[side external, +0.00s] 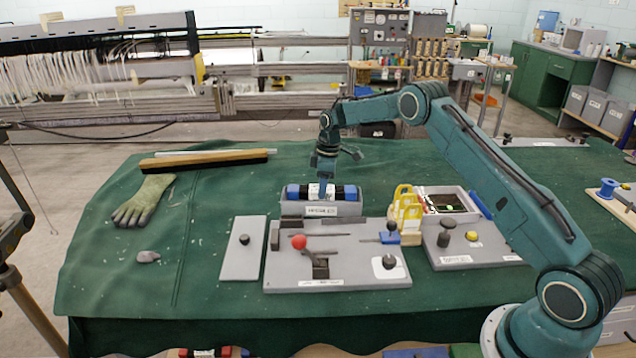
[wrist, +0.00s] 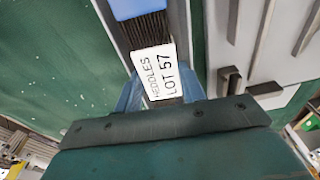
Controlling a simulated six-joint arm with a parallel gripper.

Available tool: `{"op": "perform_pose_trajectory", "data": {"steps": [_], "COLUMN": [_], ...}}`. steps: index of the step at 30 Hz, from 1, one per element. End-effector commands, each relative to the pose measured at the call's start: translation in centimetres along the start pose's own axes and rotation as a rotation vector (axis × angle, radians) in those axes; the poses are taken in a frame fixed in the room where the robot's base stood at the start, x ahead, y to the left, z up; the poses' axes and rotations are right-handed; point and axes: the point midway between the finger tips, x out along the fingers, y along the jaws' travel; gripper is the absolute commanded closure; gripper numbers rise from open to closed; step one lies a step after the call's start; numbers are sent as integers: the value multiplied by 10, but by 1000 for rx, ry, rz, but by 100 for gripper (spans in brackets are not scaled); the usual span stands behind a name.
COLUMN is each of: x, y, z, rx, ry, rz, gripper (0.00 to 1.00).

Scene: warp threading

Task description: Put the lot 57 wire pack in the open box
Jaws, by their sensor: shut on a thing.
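The lot 57 wire pack is a dark bundle with blue parts and a white label reading "HEDDLES LOT 57" (wrist: 162,72); in the side view the pack (side external: 341,192) lies level at the grey open box (side external: 345,210). My gripper (side external: 321,190) points down over the pack's middle, and its fingers are shut on the pack at the label. The wrist view shows the fingers (wrist: 160,92) on both sides of the label. The box's front wall hides the pack's underside, so I cannot tell whether it touches the box floor.
In front of the box is a grey fixture board (side external: 340,270) with a red knob (side external: 299,242). A flat grey plate (side external: 243,248) lies left of it. Yellow clips (side external: 406,205) and a tray (side external: 447,200) stand right. A glove (side external: 145,200) and brush (side external: 205,160) lie left on the green cloth.

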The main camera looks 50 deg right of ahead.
Motion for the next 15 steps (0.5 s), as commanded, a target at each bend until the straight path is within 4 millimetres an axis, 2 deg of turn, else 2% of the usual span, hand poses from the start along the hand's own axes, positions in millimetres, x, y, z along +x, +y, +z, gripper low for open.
{"op": "perform_pose_trajectory", "data": {"steps": [13, 14, 15], "x": [-2, -2, -2], "y": [1, 1, 1], "z": [-1, -1, -1], "rx": [0, 0, 0], "ry": [2, 2, 2], "rz": [2, 2, 2], "gripper": [97, 58, 51]}}
